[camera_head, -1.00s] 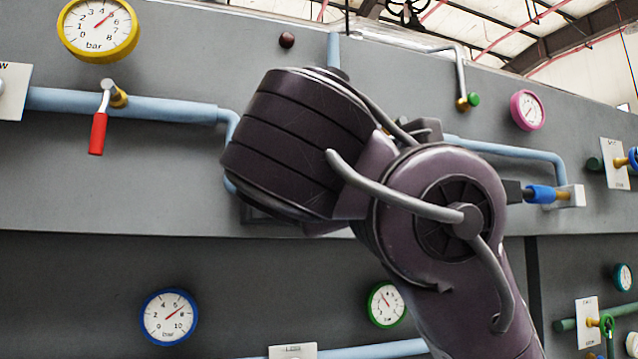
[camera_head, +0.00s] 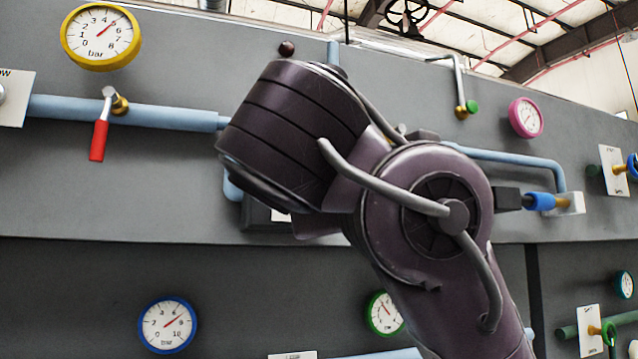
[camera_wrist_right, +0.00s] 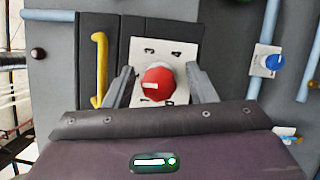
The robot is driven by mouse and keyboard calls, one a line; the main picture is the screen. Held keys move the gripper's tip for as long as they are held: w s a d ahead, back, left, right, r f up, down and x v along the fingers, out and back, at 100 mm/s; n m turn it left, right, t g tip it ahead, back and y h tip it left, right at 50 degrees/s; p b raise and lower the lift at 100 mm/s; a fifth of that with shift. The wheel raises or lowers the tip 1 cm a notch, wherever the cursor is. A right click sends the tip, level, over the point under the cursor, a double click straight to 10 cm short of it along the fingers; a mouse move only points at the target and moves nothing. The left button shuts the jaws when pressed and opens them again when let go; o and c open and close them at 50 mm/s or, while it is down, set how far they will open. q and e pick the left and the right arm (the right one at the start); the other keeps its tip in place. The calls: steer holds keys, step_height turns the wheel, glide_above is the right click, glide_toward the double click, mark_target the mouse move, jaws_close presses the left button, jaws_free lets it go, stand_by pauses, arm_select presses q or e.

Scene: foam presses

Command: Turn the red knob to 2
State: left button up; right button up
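The red knob (camera_wrist_right: 158,84) sits on a white plate (camera_wrist_right: 182,51) with black digits in the right wrist view. A white mark on the knob points left in that view. The digits 3 and 4 show beyond the knob; the nearer digits are partly hidden. My right gripper (camera_wrist_right: 158,72) is open, with one finger on each side of the knob. I see a gap on both sides and no clear contact. In the head view my right arm covers the knob and the gripper. My left gripper is not in view.
A yellow handle (camera_wrist_right: 101,68) stands left of the plate in the wrist view, and a blue knob (camera_wrist_right: 273,62) is at the right. The head view shows a grey panel with a yellow gauge (camera_head: 100,37), a red lever (camera_head: 99,140) and light blue pipes (camera_head: 150,114).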

steer(key=s+b, duration=0.3)
steer(key=s, duration=0.4)
steer(key=shift+s+a+f, duration=0.25)
steer(key=shift+s+f, duration=0.05)
steer(key=shift+s, duration=0.1)
stand_by(0.4)
